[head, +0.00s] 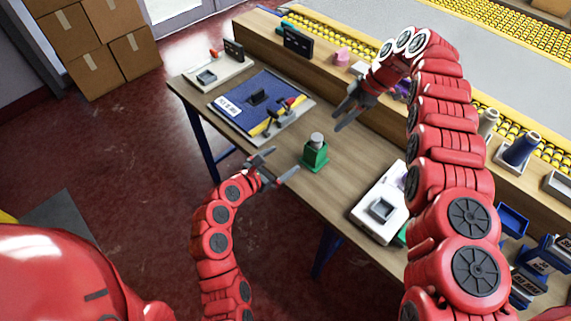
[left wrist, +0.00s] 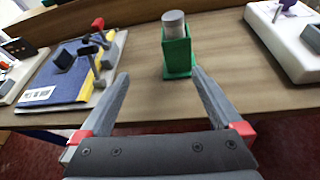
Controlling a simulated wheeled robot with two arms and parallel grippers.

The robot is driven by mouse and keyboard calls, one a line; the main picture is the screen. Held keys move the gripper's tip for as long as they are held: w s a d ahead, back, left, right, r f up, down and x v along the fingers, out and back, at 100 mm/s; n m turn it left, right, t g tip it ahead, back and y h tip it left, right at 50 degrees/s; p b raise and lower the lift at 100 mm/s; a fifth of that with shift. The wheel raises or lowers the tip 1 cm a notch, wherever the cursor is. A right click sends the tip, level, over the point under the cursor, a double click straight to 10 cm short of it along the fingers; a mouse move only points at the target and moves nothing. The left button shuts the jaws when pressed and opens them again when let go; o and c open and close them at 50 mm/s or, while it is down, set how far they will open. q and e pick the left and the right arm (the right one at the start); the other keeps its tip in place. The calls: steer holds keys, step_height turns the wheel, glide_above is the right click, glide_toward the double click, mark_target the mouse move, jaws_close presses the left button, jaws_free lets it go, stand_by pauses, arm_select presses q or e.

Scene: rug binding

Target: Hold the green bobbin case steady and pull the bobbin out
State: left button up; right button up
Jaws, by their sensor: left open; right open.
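The green bobbin case (head: 315,157) stands upright on the wooden table. The grey cylindrical bobbin (head: 317,139) sits in it with its top sticking out. In the left wrist view the case (left wrist: 178,57) is ahead of the fingers, a little right of centre, with the bobbin (left wrist: 174,24) on top. My left gripper (head: 277,167) is open and empty at the table's front edge, just left of the case and apart from it. My right gripper (head: 343,110) is open and empty, above the table beyond the case and to its right.
A blue mat on a board with a clamp (head: 262,100) lies left of the case. A white device (head: 381,205) stands to the right. A raised wooden ledge (head: 375,106) runs behind, holding cones and small items. Table around the case is clear.

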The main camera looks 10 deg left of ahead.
mark_target(321, 148)
arm_select(q)
steer(key=shift+g+h, duration=0.5)
steer(key=shift+h, duration=0.1)
steer(key=x, duration=0.5)
steer(key=d+x, duration=0.1)
steer(key=x, duration=0.5)
steer(key=s+x, duration=0.1)
steer(key=x, duration=0.5)
steer(key=shift+d, duration=0.45)
